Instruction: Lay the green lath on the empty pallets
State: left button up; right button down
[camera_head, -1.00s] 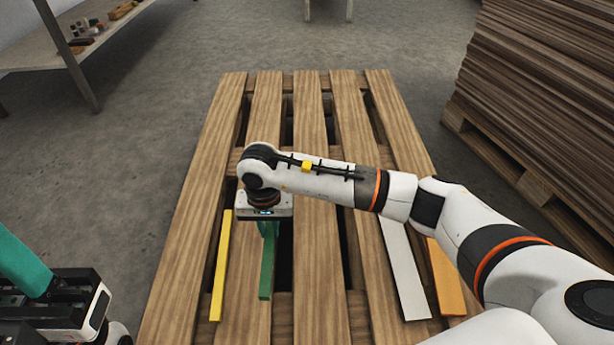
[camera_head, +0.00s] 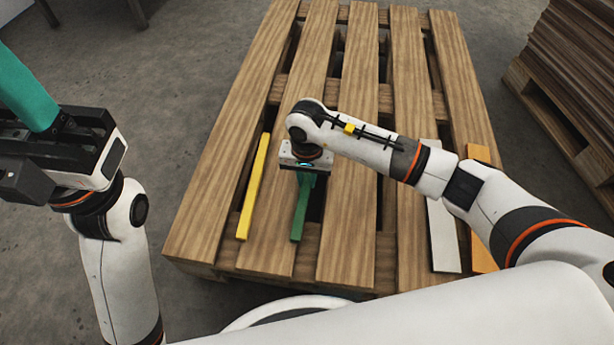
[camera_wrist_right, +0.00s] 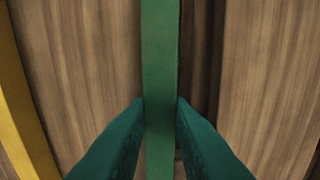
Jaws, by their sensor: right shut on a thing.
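The green lath (camera_head: 299,218) lies lengthwise along the right edge of the pallet's second slat from the left, beside a dark gap. My right gripper (camera_head: 305,184) is over its far part, shut on it and hiding that end. In the right wrist view, its two teal fingers (camera_wrist_right: 160,108) press on both sides of the green lath (camera_wrist_right: 160,50). The wooden pallet (camera_head: 345,240) holds several laths. My left gripper (camera_head: 25,85) is at the far left, away from the pallet, with teal fingers pointing up; their opening cannot be made out.
A yellow lath (camera_head: 253,190) lies left of the green one. A white lath (camera_head: 442,235) and an orange lath (camera_head: 482,245) lie at the right, partly behind my right arm. A stack of brown boards (camera_head: 580,70) on another pallet stands at the right. Grey floor is clear at left.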

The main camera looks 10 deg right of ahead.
jog(key=c, duration=1.3)
grip_release()
jog(key=shift+f, duration=0.1)
